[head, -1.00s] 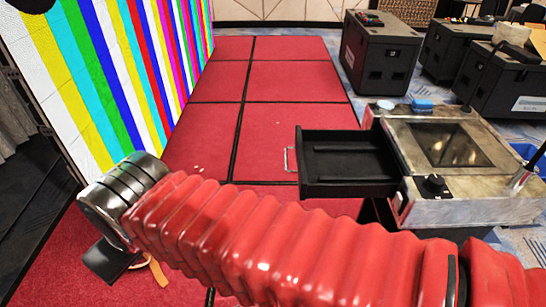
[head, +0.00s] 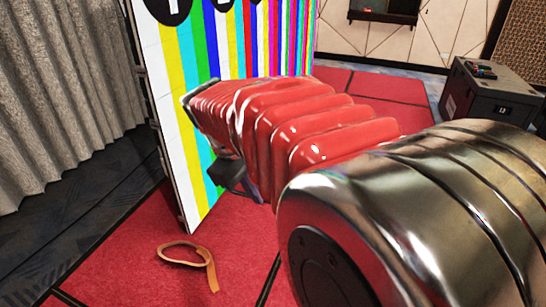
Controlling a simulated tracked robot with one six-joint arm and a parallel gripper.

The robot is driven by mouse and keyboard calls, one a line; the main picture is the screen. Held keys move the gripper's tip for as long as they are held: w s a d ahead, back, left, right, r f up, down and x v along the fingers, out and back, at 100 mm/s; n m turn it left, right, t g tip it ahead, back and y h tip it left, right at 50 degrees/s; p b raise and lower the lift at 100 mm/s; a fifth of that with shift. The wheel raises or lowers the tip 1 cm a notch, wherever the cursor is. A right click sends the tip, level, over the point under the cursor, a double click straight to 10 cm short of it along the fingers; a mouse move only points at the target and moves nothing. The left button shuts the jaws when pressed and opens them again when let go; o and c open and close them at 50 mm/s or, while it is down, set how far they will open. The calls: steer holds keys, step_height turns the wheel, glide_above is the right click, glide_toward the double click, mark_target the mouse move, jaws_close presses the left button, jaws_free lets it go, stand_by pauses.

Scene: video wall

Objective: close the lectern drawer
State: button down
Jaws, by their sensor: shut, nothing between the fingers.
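The lectern and its drawer are outside the current head view. My red-sleeved arm crosses the middle of the picture, with a large metal joint close at the lower right. The dark end of my gripper (head: 233,178) shows partly below the far sleeve, in front of the video wall (head: 172,120). It is shut and empty. The sleeve hides much of it, and its fingertips are not clear.
A tan strap (head: 188,254) lies looped on the red floor (head: 125,262) at the lower left. A grey curtain (head: 65,95) hangs at the left. A black case (head: 490,92) stands at the right. Red floor behind my arm looks clear.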

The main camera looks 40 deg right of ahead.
steer(key=d+f+n+g, duration=0.1)
steer(key=d+f+g, duration=0.2)
steer(key=d, duration=0.8)
steer(key=d+f+n+g, duration=0.1)
steer(key=d+f+g, duration=0.2)
steer(key=d, duration=0.9)
steer(key=shift+s+d+f+g+h, duration=0.25)
steer(key=shift+f+g+h, duration=0.1)
steer(key=shift+g, duration=0.75)
steer(key=shift+f, duration=0.1)
steer(key=s+d+f, duration=0.5)
steer(key=s, duration=0.5)
steer(key=shift+s+f, duration=0.2)
steer(key=shift+f, duration=0.05)
